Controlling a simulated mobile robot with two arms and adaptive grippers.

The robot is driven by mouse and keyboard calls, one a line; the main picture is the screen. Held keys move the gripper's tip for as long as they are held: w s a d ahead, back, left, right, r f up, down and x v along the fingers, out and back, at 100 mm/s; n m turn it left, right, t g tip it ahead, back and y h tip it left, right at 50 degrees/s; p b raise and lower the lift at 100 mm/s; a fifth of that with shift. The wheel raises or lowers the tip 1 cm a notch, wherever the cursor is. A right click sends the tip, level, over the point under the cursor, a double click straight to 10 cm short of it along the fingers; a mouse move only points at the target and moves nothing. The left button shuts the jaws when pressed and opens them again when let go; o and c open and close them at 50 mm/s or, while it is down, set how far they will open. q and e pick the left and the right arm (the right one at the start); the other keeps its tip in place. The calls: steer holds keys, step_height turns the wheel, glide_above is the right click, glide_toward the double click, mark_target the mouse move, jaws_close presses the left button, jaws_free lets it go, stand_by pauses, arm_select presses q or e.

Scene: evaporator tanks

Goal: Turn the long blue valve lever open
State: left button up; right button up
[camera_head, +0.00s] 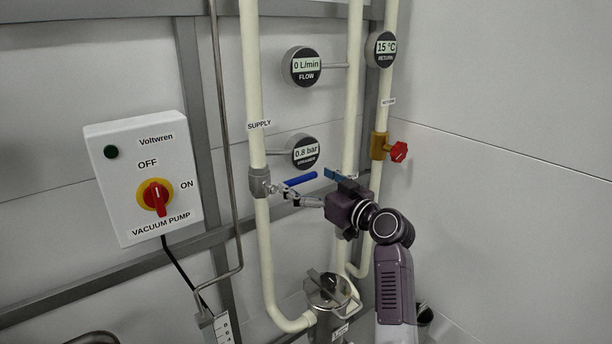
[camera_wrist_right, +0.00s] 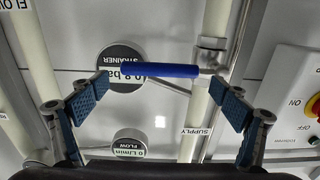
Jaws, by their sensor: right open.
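The long blue valve lever (camera_head: 300,180) sticks out to the right from a grey metal valve (camera_head: 260,182) on the cream SUPPLY pipe, roughly crosswise to the pipe. My right gripper (camera_head: 308,186) is open close to the lever, coming from the right. In the right wrist view the blue lever (camera_wrist_right: 166,71) lies crosswise between and just past the open blue-padded fingertips (camera_wrist_right: 160,84). No contact is visible. The lever's metal end joins the valve (camera_wrist_right: 210,58) near the right finger. My left gripper is out of view.
The flow gauge (camera_head: 305,66) reads 0 L/min; the strainer gauge (camera_head: 305,152) reads 0.8 bar, right above the lever. A red-handled valve (camera_head: 397,152) is on the RETURN pipe. A vacuum pump switch box (camera_head: 125,160) is at left. A metal-lidded vessel (camera_head: 328,290) is below.

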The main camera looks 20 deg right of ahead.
steer(key=shift+w+f, duration=0.1)
steer(key=shift+w, duration=0.2)
steer(key=shift+c, duration=0.6)
steer(key=shift+s, duration=0.2)
steer(key=c, duration=1.6)
